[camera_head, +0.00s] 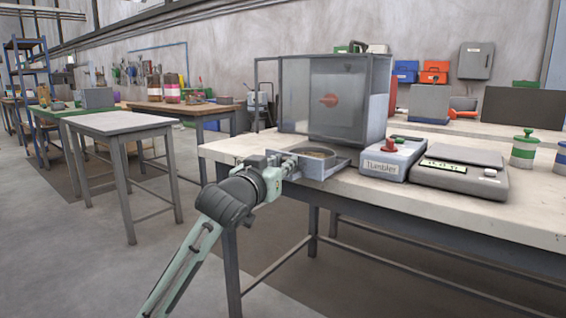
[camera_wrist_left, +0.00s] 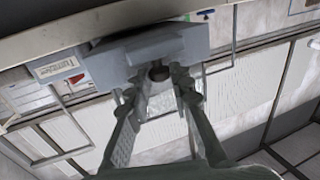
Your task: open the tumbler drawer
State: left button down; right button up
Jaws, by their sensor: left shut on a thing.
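The tumbler is a grey, clear-walled box (camera_head: 345,100) on the near workbench. Its low grey drawer (camera_head: 322,162) sticks out at the front left, with a round brownish content showing inside. My left gripper (camera_head: 287,165) is at the drawer's front and shut on its handle. In the left wrist view the two fingers (camera_wrist_left: 158,85) reach up to a dark round knob (camera_wrist_left: 158,72) on the grey drawer front (camera_wrist_left: 150,52). The control box labelled Tumbler (camera_head: 390,160), with a red button, stands right of the drawer. My right gripper is not in view.
A flat grey scale (camera_head: 460,172) with a green display stands to the right on the workbench (camera_head: 450,213). Floor left of the bench is clear, with another table (camera_head: 118,123) beyond.

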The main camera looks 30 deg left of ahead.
pick_arm(q)
jog(key=c, duration=1.3)
grip_release()
jog(key=shift+c, duration=0.2)
jog(key=s+d, duration=0.1)
jog(key=s, duration=0.6)
jog(key=shift+s+d, duration=0.2)
